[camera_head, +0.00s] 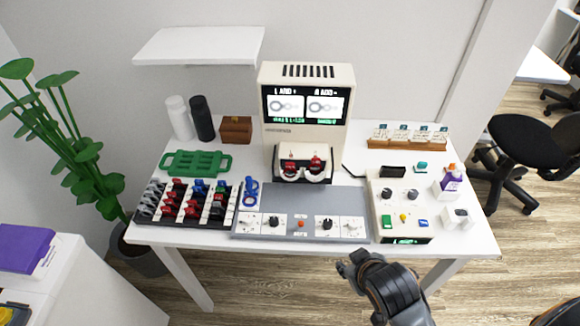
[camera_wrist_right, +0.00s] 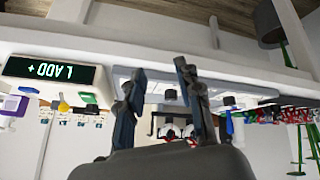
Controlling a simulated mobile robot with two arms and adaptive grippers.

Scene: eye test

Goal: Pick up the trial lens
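Trial lenses with red, blue, green, black and grey tabs stand in rows in a black rack (camera_head: 236,217) at the table's left. A blue ringed piece (camera_head: 250,193), perhaps a loose trial lens, is just right of the rack. Which lens the task means, I cannot tell. My right gripper (camera_head: 352,262) is beyond the table's front edge, right of centre, away from the rack. In the right wrist view (camera_wrist_right: 160,70) its two fingers stand apart with nothing held between them. My left gripper is not in view.
A beige tester (camera_head: 307,85) with red-tabbed lenses in its front holder stands at the back. A grey panel with knobs (camera_head: 270,198) lies before it. A green handled tray (camera_head: 197,164) lies behind the rack.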

